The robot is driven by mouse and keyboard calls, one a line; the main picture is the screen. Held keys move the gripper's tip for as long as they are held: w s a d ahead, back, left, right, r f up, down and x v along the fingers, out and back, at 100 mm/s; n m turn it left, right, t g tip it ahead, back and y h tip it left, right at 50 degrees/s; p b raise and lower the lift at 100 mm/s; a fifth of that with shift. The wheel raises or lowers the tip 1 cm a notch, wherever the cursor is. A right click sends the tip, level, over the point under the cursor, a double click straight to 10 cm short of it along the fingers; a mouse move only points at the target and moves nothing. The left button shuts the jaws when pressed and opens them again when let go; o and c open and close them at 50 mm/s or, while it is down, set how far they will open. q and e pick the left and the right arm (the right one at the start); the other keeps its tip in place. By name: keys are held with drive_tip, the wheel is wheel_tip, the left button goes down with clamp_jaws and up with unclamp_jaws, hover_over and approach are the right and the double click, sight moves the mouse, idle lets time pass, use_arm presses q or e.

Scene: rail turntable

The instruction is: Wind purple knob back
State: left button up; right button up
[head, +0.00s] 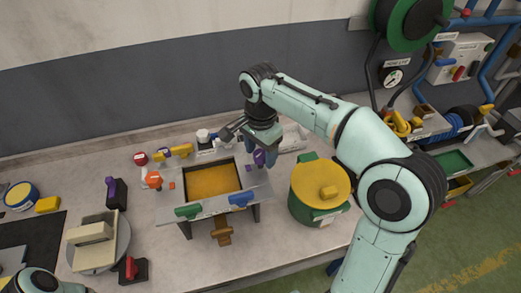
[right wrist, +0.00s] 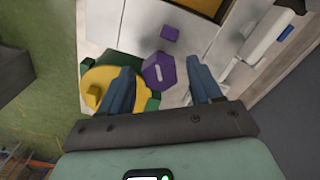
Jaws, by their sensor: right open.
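The purple knob (head: 259,157) sits at the right end of the grey frame around the yellow-orange panel. In the right wrist view the knob (right wrist: 158,72) is a six-sided purple piece with a pale slot mark on its face. My right gripper (head: 262,145) is open over the knob in the head view. In the right wrist view its two blue fingers (right wrist: 163,85) stand apart, with the knob between them and closer to the left finger. I cannot tell whether a finger touches it. My left gripper is out of view.
A green pot with a yellow lid (head: 320,182) stands close to the right of the frame. The turntable (head: 97,248) and a black lever with a purple handle (head: 114,192) are at the left. A small purple block (right wrist: 170,33) lies beyond the knob.

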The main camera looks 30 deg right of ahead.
drive_tip(key=c, duration=1)
drive_tip(key=shift+c, duration=0.2)
